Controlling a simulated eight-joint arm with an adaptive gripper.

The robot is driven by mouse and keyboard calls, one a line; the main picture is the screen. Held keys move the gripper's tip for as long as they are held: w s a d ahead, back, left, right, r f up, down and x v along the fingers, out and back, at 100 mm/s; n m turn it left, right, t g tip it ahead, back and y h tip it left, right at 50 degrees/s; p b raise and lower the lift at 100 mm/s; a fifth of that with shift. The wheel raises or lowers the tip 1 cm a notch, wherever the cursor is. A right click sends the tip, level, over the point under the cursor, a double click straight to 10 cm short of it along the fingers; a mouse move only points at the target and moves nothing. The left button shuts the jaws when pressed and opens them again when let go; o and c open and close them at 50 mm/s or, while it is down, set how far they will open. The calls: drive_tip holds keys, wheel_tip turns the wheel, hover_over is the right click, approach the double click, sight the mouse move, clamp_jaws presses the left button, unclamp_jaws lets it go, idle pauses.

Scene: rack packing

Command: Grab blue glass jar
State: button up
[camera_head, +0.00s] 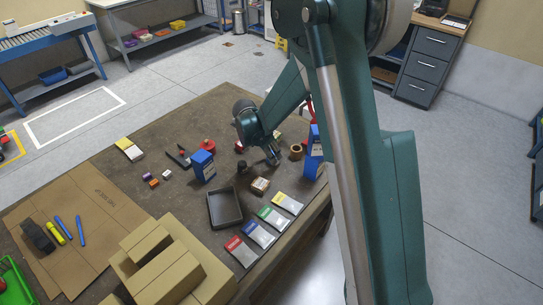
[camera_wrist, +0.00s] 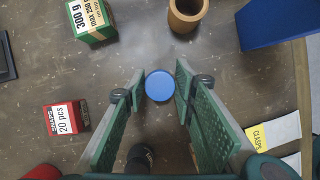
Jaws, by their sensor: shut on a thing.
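The blue round lid, apparently the top of the blue glass jar (camera_wrist: 160,86), shows in the wrist view between my gripper's (camera_wrist: 158,94) two green fingers. The fingers are shut on it, one on each side. The jar's body is hidden below the lid, so I cannot tell whether it is lifted off the table. In the head view my gripper (camera_head: 272,157) points down over the table's right part, and I cannot make out the jar there.
Around the gripper in the wrist view are a green-and-white box (camera_wrist: 92,20), a brown ring (camera_wrist: 187,14), a tall blue box (camera_wrist: 275,25) and a red box (camera_wrist: 67,117). In the head view a black tray (camera_head: 225,222), coloured packets (camera_head: 262,235) and cardboard boxes (camera_head: 165,275) occupy the front.

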wheel_tip(320, 180, up, 9)
drive_tip(key=shift+r+p, duration=0.2)
drive_tip(key=shift+p, duration=0.55)
idle(0.3)
